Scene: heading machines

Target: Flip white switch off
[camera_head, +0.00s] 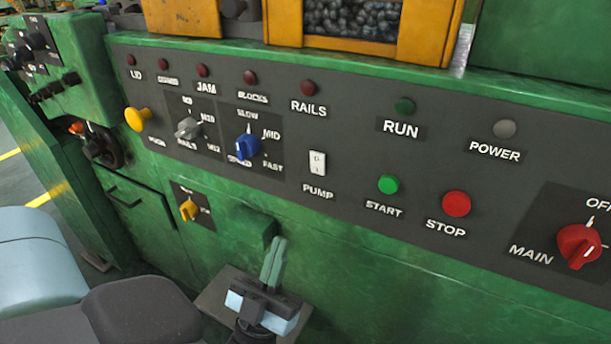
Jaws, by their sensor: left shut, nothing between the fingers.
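The white switch (317,163) is a small upright rocker on the dark control panel, just above the PUMP label. Its rocker carries small marks, and I cannot tell which side is pressed in. My left gripper (277,246) is below and to the left of the switch, apart from it, in front of the green machine face under the panel. Its fingers point up, are closed together and hold nothing. My right gripper is not in view.
The control panel (350,118) also carries a blue speed knob (243,147), a grey knob (187,128), a yellow button (138,119), a green START button (388,184), a red STOP button (456,204) and a red MAIN knob (579,245). A yellow knob (189,210) sits lower left.

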